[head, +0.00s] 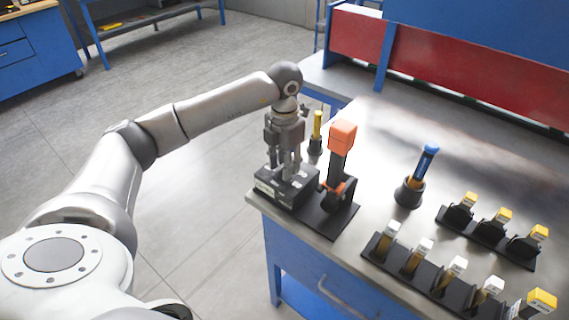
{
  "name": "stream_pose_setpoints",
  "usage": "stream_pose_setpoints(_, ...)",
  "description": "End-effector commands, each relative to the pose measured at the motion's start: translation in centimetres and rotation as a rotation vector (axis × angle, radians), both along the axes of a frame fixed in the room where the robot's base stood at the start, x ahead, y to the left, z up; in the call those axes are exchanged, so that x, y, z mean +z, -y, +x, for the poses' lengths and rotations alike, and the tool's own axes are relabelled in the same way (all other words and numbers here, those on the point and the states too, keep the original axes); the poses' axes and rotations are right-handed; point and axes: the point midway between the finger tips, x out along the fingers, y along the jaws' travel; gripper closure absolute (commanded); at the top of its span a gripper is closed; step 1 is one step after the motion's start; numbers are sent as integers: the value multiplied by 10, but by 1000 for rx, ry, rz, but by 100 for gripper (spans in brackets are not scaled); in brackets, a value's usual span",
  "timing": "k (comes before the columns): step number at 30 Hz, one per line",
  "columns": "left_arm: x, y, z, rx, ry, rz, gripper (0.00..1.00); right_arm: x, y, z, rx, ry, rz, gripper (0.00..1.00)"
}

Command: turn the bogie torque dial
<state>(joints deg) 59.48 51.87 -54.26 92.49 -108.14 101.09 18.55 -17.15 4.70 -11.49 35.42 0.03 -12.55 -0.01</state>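A dark box (272,187) with a small light label on its front sits at the near left corner of the metal-topped bench. My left gripper (290,172) comes down onto the top of this box, fingers pointing down. The fingers look close together, but I cannot tell whether they are closed on anything. No dial shows clearly; the gripper hides part of the box's top, where a dial may be. My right gripper is out of view.
Right beside the box, an orange-headed tool (343,136) stands in a black holder. A yellow-handled tool (317,126) stands behind. A blue-handled tool (427,160) sits in a round cup further right. Black racks (424,280) hold several yellow- and white-topped pieces at right.

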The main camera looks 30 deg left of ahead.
Motion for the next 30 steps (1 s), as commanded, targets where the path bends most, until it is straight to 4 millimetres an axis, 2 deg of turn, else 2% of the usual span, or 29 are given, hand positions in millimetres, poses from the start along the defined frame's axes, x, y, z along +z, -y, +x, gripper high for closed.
stream_pose_setpoints(9, 65, 0, 1, -1, 7, -1, 66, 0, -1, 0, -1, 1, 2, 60)
stream_pose_setpoints(15, 98, 0, 1, 1, 4, 0, 66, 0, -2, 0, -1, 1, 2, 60)
stream_pose_setpoints(21, 112, 0, 0, 1, 1, 0, 66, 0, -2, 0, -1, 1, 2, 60)
stream_pose_setpoints(30, 113, 0, 0, 0, 1, 0, 66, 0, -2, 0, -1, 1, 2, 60)
